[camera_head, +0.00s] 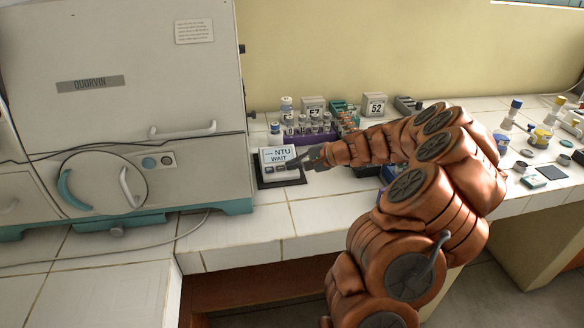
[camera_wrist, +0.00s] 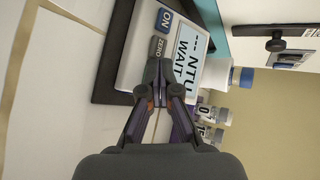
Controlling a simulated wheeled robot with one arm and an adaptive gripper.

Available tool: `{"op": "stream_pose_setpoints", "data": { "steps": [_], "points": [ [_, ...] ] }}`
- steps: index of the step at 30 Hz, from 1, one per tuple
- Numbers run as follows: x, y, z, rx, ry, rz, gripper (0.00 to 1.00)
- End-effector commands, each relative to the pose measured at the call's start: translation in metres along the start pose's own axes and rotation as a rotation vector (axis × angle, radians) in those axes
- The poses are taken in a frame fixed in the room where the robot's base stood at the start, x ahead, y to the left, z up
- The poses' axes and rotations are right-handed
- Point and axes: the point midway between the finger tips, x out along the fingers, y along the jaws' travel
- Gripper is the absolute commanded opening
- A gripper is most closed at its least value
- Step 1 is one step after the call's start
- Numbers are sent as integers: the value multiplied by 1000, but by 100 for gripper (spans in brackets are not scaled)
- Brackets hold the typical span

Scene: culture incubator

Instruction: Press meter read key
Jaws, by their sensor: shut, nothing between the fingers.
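The meter (camera_head: 265,173) is a small light box on a dark base on the white-tiled bench. Its display (camera_head: 279,155) reads "NTU" and "WAIT". In the wrist view the display (camera_wrist: 190,62) lies on its side, with a blue ON key (camera_wrist: 165,20) and a grey ZERO key (camera_wrist: 157,47) beside it. My gripper (camera_head: 296,162) is shut and empty, with its tips at the right part of the meter's key row. In the wrist view my gripper (camera_wrist: 159,68) covers the place beyond ZERO, so no read key shows. I cannot tell whether the tips touch the meter.
A large incubator (camera_head: 140,100) stands left of the meter. A rack of vials (camera_head: 312,138) and numbered boxes (camera_head: 374,105) stand behind it. Bottles and small items (camera_head: 541,135) are at the far right. The bench front left of the meter is clear except for a cable.

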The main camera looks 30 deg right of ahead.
Motion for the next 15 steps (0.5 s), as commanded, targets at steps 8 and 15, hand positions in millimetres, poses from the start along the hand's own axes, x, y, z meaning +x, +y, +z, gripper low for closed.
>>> {"op": "stream_pose_setpoints", "data": {
  "steps": [8,15],
  "points": [
    [0,0,0,0,0,0,0],
    [-5,-4,4,0,0,0,0]
  ]
}}
